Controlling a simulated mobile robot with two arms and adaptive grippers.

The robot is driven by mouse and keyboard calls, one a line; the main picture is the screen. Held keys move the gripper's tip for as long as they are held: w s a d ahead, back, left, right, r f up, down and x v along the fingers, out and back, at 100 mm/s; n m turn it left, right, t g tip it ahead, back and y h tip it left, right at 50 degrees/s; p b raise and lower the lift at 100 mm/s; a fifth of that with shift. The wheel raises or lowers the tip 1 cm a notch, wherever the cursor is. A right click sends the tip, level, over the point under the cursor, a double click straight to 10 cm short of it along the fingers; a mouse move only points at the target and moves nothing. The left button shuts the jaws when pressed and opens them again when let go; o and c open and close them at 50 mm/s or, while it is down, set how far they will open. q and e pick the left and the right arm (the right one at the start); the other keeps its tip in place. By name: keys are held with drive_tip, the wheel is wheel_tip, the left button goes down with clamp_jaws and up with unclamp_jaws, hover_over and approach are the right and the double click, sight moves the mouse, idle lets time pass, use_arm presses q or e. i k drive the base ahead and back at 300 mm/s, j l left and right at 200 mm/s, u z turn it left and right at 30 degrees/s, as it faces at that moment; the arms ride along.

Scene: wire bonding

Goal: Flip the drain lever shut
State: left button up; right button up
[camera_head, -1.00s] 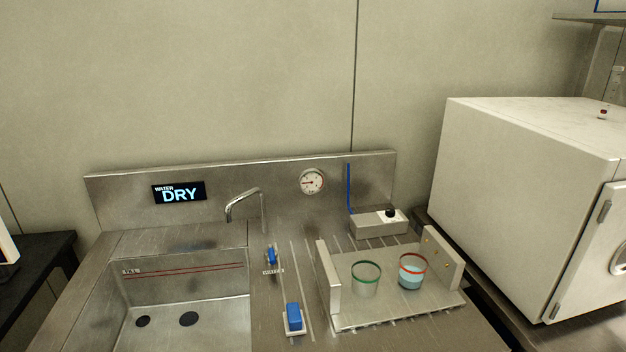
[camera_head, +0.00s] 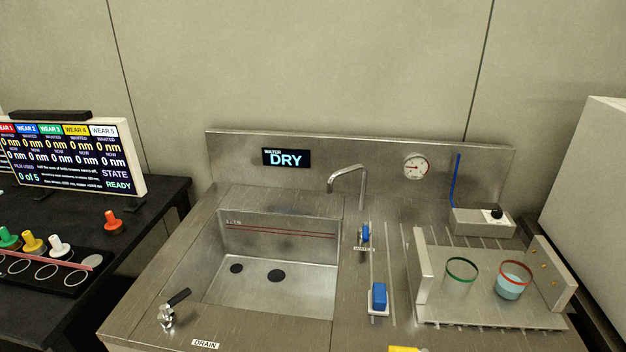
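The drain lever (camera_head: 176,299) is a black handle on a small metal base at the sink's front left corner. The handle tilts up and to the right. A white DRAIN label (camera_head: 205,344) lies on the counter to its right and nearer. The steel sink basin (camera_head: 275,287) looks empty, with two dark holes in its floor and red lines on its back wall. Neither of my grippers shows in this view.
A display (camera_head: 286,158) on the backsplash reads WATER DRY. A faucet (camera_head: 348,176), a blue water lever (camera_head: 365,234) and a blue block (camera_head: 379,296) are right of the basin. Two cups stand on a metal tray (camera_head: 440,308). A black table (camera_head: 160,205) is at left.

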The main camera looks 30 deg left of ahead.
sight(179, 297)
drive_tip(key=k+u, duration=0.1)
drive_tip(key=u, duration=1.75)
drive_tip(key=j+z, duration=0.45)
drive_tip(key=k+j+z, duration=0.2)
drive_tip(key=j+z, duration=0.3)
